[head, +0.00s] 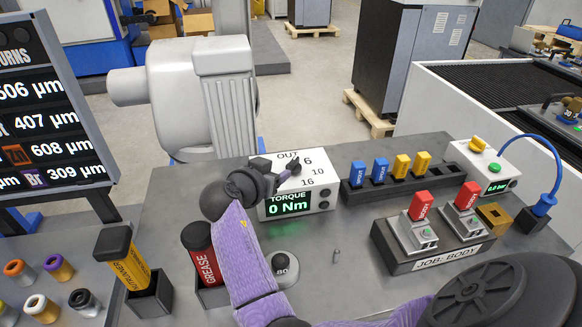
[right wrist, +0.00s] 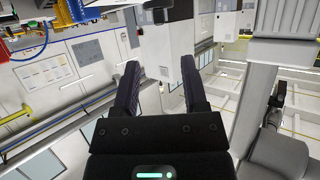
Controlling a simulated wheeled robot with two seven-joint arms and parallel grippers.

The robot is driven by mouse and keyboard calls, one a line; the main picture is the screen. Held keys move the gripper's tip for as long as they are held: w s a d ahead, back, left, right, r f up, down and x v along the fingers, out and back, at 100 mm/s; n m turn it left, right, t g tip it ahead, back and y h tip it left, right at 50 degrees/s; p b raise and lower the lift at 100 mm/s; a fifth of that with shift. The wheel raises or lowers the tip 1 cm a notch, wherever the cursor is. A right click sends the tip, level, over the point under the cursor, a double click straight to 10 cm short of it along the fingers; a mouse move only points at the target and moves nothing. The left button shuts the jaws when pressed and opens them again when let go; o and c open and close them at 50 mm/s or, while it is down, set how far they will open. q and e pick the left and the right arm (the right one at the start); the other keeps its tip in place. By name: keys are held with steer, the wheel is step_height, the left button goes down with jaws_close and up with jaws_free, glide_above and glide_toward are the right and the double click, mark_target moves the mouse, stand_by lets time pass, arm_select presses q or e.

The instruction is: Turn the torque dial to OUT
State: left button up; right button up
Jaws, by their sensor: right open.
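The torque unit (head: 318,200) is a white box on the grey table, reading 0 Nm in green. Its top carries the marks OUT, 6, 10 and 16. My right gripper (head: 283,172) is over the left part of its top, among these marks, and covers the place around the dial. I cannot make out the dial or where it points. In the right wrist view the right gripper (right wrist: 159,82) has its two dark fingers spread apart with nothing between them. That view shows only the room, not the dial. My left gripper is not in view.
Right of the unit stand a rack (head: 357,193) of blue and yellow blocks and a JOB: BODY fixture (head: 430,255) with red-topped parts. Red grease (head: 200,262) and yellow-black (head: 125,258) holders stand at left. A round button (head: 284,266) sits in front. A display board (head: 40,110) is far left.

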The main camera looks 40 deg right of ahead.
mark_target(293, 161)
steer(key=b+x, duration=0.1)
steer(key=x, duration=0.7)
steer(key=shift+w+d+f, duration=0.15)
steer(key=shift+d+f, duration=0.1)
steer(key=shift+d, duration=0.05)
steer(key=shift+w+d+f+b, duration=0.15)
steer(key=shift+d+b, duration=0.15)
steer(key=shift+d, duration=0.1)
jaws_close()
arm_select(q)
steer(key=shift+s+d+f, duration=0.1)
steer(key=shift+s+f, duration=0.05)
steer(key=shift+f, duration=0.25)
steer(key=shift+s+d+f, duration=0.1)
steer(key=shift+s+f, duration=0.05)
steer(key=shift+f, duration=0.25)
